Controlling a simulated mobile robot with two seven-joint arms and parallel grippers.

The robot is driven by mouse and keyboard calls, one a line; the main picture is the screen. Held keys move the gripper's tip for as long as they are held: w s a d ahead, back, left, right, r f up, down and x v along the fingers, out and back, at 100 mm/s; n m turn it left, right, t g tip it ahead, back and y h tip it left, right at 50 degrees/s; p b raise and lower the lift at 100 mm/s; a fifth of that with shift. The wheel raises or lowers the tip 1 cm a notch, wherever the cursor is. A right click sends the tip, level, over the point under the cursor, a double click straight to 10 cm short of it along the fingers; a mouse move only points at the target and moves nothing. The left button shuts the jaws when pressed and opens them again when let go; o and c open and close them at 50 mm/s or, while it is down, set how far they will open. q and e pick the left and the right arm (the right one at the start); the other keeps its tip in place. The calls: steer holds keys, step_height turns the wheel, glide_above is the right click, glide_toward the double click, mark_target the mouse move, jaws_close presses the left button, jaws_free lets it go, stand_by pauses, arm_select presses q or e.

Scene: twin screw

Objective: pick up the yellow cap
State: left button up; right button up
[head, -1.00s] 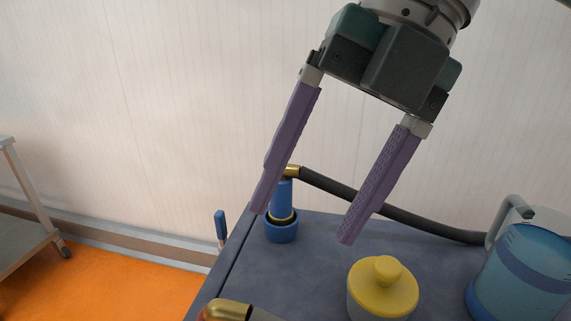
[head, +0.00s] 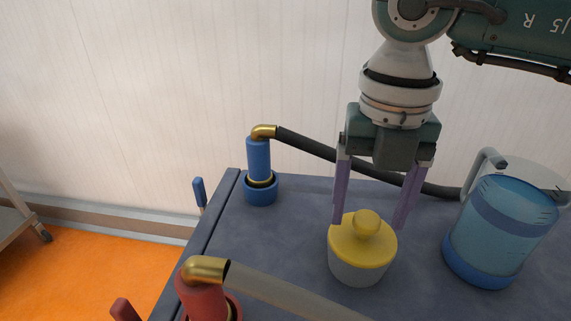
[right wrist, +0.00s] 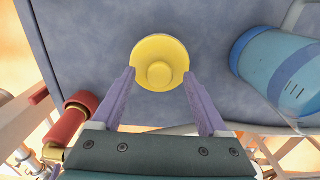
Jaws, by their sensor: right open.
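The yellow cap (head: 362,243) with a round knob sits on a pale grey jar (head: 361,271) on the dark blue table. It also shows in the right wrist view (right wrist: 160,62), beyond the fingertips and centred between them. My right gripper (head: 370,222) is open and empty, with its two purple fingers pointing down. In the head view its fingertips overlap the far side of the cap; I cannot tell whether they touch it. The right gripper's fingers also show in the right wrist view (right wrist: 160,86). My left gripper is not in view.
A blue-tinted pitcher (head: 500,232) stands right of the jar. A blue fitting (head: 259,160) with a dark hose stands at the back left. A red fitting (head: 203,298) with a brass elbow and pale hose is at the front left. The table (head: 290,240) is clear between them.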

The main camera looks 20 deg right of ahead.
steer(key=shift+f, duration=0.2)
jaws_close()
stand_by(0.5)
stand_by(0.3)
